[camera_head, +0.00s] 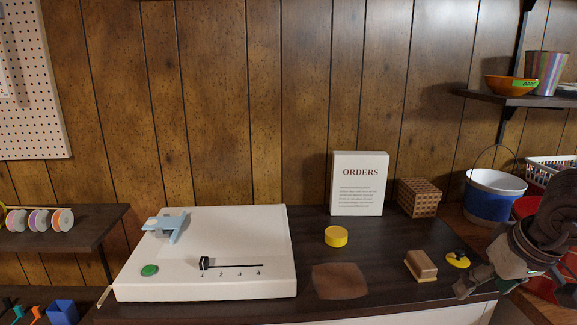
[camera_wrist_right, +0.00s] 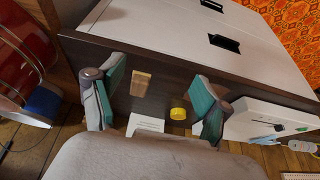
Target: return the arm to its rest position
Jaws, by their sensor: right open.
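My right gripper (camera_head: 486,274) is at the right end of the dark table in the head view, beside a small yellow-and-black round item (camera_head: 458,259). In the right wrist view its two green-padded fingers (camera_wrist_right: 156,104) are spread apart with nothing held between them. Beyond the fingers a wooden block (camera_wrist_right: 141,83) and a yellow round tin (camera_wrist_right: 178,113) show on the table. My left gripper is in neither view.
The dark table (camera_head: 400,235) bears a white panel (camera_head: 225,240) with a slider and green button, a brown patch (camera_head: 340,281), and an ORDERS sign (camera_head: 358,183). A woven box (camera_head: 419,197), a blue-and-white bucket (camera_head: 492,198) and a wall shelf (camera_head: 520,100) stand right.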

